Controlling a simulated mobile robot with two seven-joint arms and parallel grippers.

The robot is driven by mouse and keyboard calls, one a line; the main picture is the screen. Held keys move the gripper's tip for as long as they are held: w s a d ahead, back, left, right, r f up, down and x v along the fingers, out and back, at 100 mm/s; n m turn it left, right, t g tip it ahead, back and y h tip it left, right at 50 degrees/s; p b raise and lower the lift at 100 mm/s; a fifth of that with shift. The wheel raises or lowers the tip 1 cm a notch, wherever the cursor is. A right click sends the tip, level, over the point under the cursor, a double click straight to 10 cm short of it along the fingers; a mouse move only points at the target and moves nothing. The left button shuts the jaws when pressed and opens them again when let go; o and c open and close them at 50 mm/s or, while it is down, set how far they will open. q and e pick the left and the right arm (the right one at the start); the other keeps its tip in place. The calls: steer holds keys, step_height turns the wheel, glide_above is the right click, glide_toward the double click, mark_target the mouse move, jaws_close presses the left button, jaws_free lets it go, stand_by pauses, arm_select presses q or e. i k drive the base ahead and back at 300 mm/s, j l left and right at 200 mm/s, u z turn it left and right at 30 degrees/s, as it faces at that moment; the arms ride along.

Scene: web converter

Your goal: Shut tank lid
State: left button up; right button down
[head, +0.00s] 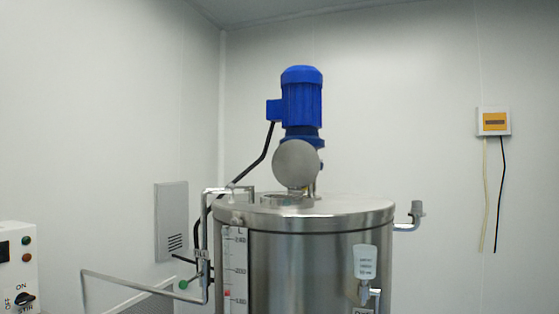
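A large stainless steel tank (320,262) stands in the middle of the head view. On its top, a little left of centre, is a short round hatch collar (287,201). A round grey metal lid (296,163) stands raised, nearly upright, above the collar, its flat face towards me. It hides part of the blue motor mount behind it. The lid is clear of the collar's rim, so the hatch stands open. The tank's inside is hidden from this height. Neither of my grippers is in view.
A blue motor (301,97) rises behind the lid, with a black cable running down to the left. A bent metal pipe (204,235) stands at the tank's left. A control panel (18,268) is at lower left. The air right of the motor is clear.

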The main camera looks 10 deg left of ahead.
mark_target(296, 163)
steer(key=i+l+u, duration=0.1)
steer(key=u, duration=0.3)
steer(key=i+l+u, duration=0.1)
steer(key=u, duration=0.3)
steer(key=l+u, duration=0.35)
steer(key=i+l+u, duration=0.25)
steer(key=l, duration=0.15)
steer(key=l+u, duration=0.5)
steer(key=l, duration=0.8)
